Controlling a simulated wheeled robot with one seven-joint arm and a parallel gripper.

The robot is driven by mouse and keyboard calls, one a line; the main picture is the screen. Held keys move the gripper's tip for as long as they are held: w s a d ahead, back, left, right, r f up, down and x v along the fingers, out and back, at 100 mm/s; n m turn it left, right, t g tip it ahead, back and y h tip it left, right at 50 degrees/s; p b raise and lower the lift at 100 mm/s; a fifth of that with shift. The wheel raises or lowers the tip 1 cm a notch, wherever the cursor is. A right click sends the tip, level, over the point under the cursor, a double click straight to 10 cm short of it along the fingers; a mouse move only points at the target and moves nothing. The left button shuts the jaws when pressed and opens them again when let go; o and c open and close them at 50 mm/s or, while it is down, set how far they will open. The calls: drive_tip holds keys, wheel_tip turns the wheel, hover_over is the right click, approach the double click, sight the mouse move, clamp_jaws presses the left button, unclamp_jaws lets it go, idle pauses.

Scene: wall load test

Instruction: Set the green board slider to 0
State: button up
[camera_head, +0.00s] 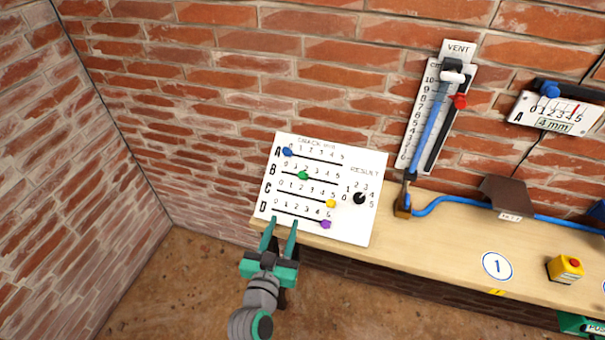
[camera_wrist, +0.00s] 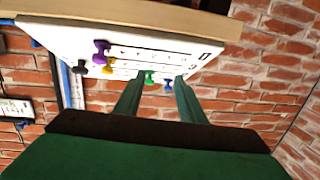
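The white crack board (camera_head: 350,222) stands on the wooden bench against the brick wall, with slider rows A to D. The green slider knob (camera_head: 303,175) is in row B, at about the 2 mark. In the wrist view the green knob (camera_wrist: 150,77) shows beyond my fingers, in the gap between them. My gripper (camera_head: 280,222) is open and empty, with its teal fingertips at the board's lower left edge in the head view, below the green knob. I cannot tell how far the tips are from the board face.
Blue (camera_head: 287,152), yellow (camera_head: 331,203) and purple (camera_head: 326,224) knobs sit in rows A, C and D. A black result dial (camera_head: 359,198) is at the board's right. A vent gauge (camera_head: 432,115) is farther right. The bench (camera_head: 450,235) runs right; brick wall is at left.

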drive_tip(key=h, duration=0.2)
approach(302, 175)
drive_tip(key=shift+m, duration=0.5)
drive_tip(key=x, duration=0.8)
drive_tip(key=shift+w, duration=0.4)
drive_tip(key=shift+x, duration=0.8)
drive_tip(key=shift+d, duration=0.15)
